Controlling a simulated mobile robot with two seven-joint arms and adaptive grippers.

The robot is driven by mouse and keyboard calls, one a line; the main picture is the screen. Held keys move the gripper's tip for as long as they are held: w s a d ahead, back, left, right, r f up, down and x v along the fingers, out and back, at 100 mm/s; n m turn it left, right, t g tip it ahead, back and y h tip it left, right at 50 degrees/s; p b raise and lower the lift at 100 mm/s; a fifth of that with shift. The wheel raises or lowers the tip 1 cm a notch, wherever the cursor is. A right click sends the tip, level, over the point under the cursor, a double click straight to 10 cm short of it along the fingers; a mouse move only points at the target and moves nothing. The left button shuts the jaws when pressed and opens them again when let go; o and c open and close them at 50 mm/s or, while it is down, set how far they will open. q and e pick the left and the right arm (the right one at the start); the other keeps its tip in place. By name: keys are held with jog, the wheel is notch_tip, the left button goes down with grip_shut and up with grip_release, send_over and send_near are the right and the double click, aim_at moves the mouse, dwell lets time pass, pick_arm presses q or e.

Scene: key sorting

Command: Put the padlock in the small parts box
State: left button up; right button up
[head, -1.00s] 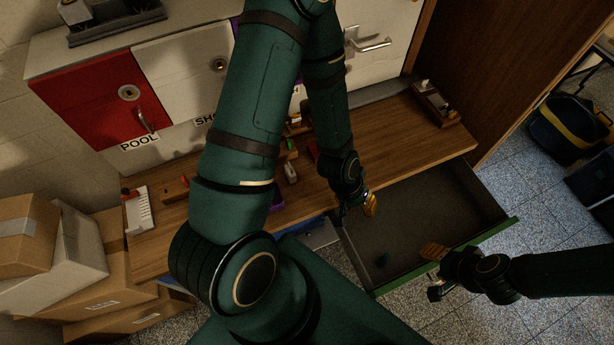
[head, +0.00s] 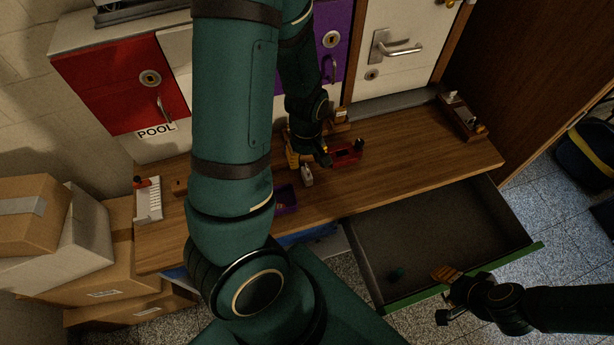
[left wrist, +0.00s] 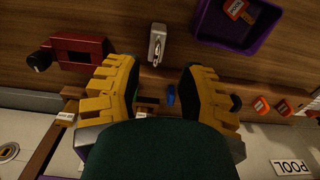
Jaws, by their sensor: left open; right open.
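A small silver object that looks like the padlock (head: 306,175) lies on the wooden counter. It also shows in the left wrist view (left wrist: 157,43), just beyond the fingertips. My left gripper (head: 308,158) is open and empty above the counter, close to it. In the left wrist view its two yellow fingers (left wrist: 157,90) are spread, with the silver object ahead of the gap. My right gripper (head: 447,293) is open by the drawer's front edge. A wooden box with small items (head: 460,117) stands at the counter's right end; I cannot tell if it is the small parts box.
A purple tray (head: 284,207) with red-tagged keys lies left of the silver object. A red block-like thing with a black knob (head: 347,154) lies right of it. Cardboard boxes (head: 103,275) stand left.

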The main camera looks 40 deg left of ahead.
aim_at(307, 174)
pick_arm(q)
jog(key=f, duration=0.4)
jog(key=f+b, duration=0.1)
jog(key=f, duration=0.3)
jog(key=shift+w+a+f, duration=0.1)
jog(key=shift+w+f, duration=0.05)
jog(key=shift+w, duration=0.05)
grip_shut()
